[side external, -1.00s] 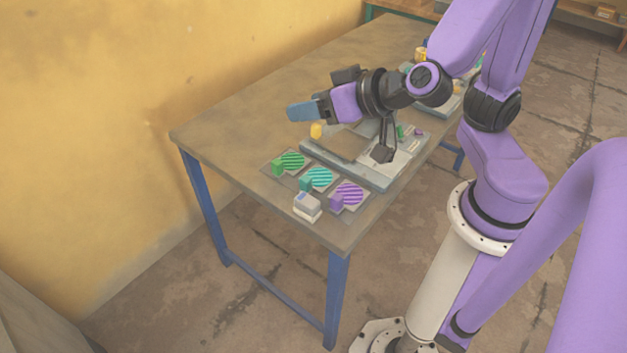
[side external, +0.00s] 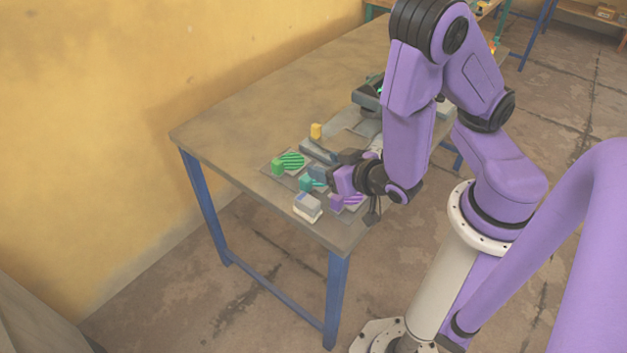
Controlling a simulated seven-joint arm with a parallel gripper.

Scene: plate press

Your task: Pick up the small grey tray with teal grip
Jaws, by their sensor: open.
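The small grey tray with teal grip lies on the table between the green and purple ones. Its teal grip (side external: 306,184) shows at its near left end, and most of the tray and its teal striped face is covered by my gripper. My gripper (side external: 318,173) is open, with its blue-grey fingers low at the teal grip. I cannot tell from this view whether the fingers touch the grip or are around it.
A tray with green grip (side external: 279,167) lies to the left, and one with purple grip (side external: 337,202) to the right, partly under my wrist. A grey and white box (side external: 307,206) stands in front. The left of the table (side external: 235,125) is clear.

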